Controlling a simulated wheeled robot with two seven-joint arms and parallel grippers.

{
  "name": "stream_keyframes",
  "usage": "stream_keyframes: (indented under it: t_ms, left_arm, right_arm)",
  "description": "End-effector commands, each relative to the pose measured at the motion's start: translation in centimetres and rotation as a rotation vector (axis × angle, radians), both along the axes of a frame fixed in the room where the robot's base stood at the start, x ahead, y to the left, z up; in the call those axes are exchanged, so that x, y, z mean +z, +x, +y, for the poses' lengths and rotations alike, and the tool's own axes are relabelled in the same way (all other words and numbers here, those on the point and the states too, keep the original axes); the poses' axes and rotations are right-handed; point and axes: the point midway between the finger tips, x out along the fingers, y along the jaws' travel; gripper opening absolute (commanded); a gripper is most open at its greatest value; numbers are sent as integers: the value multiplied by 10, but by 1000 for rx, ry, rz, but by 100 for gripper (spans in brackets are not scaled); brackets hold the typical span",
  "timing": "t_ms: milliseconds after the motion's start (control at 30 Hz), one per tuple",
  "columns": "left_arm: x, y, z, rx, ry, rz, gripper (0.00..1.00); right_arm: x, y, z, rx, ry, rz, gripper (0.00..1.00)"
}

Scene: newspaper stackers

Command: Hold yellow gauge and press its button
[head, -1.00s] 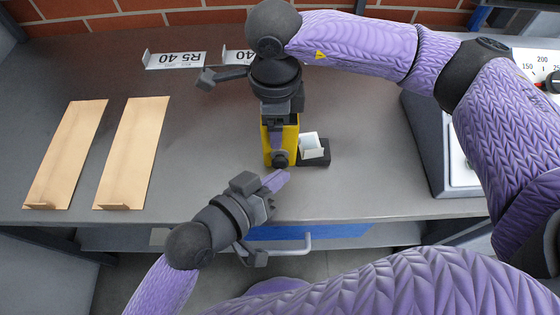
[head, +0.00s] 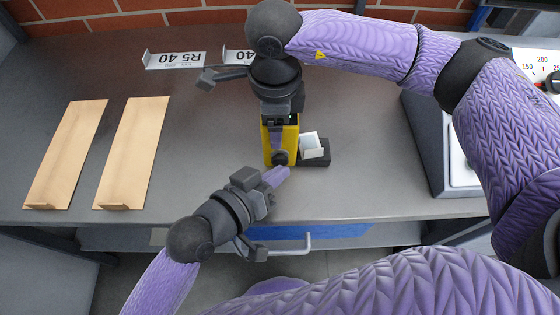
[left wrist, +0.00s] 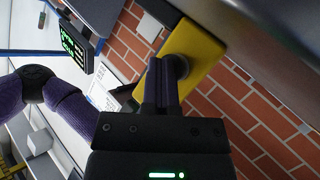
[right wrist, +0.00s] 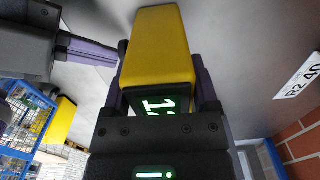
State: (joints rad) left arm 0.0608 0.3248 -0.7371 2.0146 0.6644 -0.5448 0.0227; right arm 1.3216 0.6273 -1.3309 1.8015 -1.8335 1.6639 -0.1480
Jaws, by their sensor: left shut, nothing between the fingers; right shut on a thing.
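The yellow gauge (head: 292,146) is upright above the grey table, with a dark round button (head: 280,158) on its near face. My right gripper (head: 278,128) is shut on it from above; the right wrist view shows the fingers on both sides of the yellow body (right wrist: 160,45) and a lit display. My left gripper (head: 280,174) is shut and empty, its purple fingertips just in front of the button. The left wrist view shows the shut fingertips (left wrist: 160,66) beside the grey button (left wrist: 179,66); I cannot tell whether they touch.
A small black holder (head: 316,158) with a white card stands right of the gauge. Two tan panels (head: 133,150) lie at the left, with bare table between. White label plates (head: 176,60) are at the back. A grey scale-like device (head: 425,140) stands at the right.

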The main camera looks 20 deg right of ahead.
Motion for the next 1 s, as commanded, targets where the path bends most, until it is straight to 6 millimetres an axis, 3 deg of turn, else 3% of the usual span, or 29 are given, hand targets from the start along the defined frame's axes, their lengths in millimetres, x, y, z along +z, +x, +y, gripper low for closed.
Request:
stream_keyframes:
  t_ms: [333,667,1000]
  left_arm:
    - [0,-16,5,0,-1,-1,0]
    - [0,-19,6,0,0,1,0]
    - [0,-52,16,0,0,1,0]
  right_arm:
    - [0,0,0,1,0,1,0]
    - [0,0,0,0,0,0,0]
    - [0,0,0,0,0,0,0]
